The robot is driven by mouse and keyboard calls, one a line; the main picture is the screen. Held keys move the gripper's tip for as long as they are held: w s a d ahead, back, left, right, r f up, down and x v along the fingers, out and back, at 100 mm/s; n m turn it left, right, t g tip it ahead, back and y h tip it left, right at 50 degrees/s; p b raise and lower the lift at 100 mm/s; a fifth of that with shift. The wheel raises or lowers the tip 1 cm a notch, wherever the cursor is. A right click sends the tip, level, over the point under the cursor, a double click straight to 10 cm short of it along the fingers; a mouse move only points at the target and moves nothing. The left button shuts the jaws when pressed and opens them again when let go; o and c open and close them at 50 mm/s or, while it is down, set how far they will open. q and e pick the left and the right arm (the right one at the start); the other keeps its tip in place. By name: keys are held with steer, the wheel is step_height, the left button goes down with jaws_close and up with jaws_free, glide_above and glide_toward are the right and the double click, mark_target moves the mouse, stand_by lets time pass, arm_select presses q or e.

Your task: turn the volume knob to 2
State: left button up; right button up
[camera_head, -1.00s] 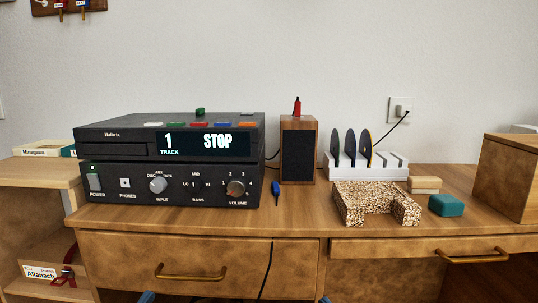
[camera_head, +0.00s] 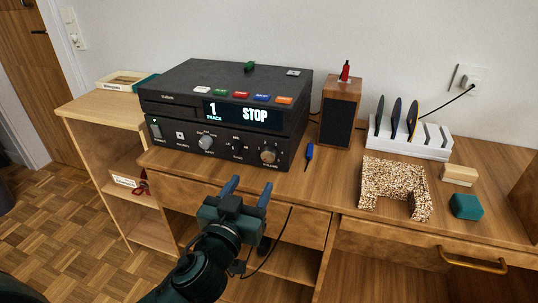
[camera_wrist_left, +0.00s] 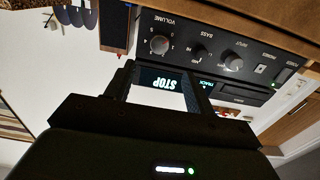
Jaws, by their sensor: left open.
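The volume knob (camera_head: 268,154) is a round grey-brown knob at the right end of the front panel of the black stereo unit (camera_head: 285,148). In the left wrist view the volume knob (camera_wrist_left: 159,45) shows upside down, to the left of the bass and input knobs. Its pointer is too small to read. My left gripper (camera_head: 251,190) is open and empty, in front of the desk and below the knob in the head view. In the left wrist view its two fingers (camera_wrist_left: 160,85) reach toward the stereo, apart from the knob. My right gripper is not in view.
A small speaker (camera_head: 339,112), a blue pen-like object (camera_head: 309,152), a white disc rack (camera_head: 433,147) and a speckled block (camera_head: 392,181) stand right of the stereo. The desk edge and drawers lie behind my left gripper. A dark cable hangs nearby.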

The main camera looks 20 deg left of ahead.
mark_target(268, 156)
arm_select(q)
steer(key=w, duration=1)
steer(key=shift+d, duration=0.25)
steer(key=c, duration=0.9)
steer(key=shift+c, duration=0.2)
